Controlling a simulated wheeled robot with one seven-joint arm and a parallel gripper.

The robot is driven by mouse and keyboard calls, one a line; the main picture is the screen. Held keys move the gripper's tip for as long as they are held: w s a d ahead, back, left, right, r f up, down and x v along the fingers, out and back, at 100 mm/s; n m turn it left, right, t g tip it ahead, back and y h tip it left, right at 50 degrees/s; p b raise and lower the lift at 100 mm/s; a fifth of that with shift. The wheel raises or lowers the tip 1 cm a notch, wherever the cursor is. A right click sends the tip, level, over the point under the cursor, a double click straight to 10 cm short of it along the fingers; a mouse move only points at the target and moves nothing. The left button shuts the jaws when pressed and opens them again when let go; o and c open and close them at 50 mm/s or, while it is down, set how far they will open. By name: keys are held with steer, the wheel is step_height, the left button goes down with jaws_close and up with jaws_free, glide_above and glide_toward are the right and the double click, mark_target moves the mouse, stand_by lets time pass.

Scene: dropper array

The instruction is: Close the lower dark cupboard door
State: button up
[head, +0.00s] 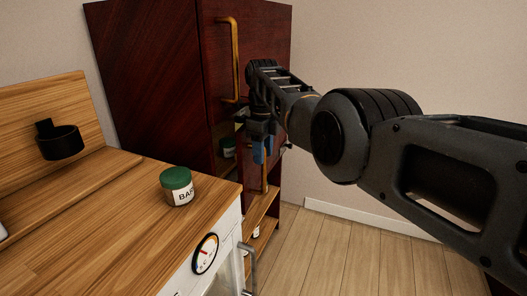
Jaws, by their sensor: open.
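The tall dark red-brown cupboard (145,75) stands at the back. Its lower part is open, showing light wooden shelves with small items. A dark panel (275,177) right of the opening looks like the lower door, standing open; most of it is hidden by my arm and gripper, so its exact angle is unclear. A golden bar (264,180), apparently its handle, shows just below my gripper. My gripper (262,154), with blue fingertips pointing down, is open in front of the lower opening. I cannot tell whether it touches the door.
The upper door (270,32) has a long golden handle (235,60). A wooden counter (110,210) at the left bears a green-lidded jar (177,187) and ends in a white front with a dial (205,254) and grey handle (248,268). Bare floor (330,248) lies at the right.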

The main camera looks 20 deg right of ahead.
step_height(320, 180, up, 8)
steer(key=shift+f, duration=0.2)
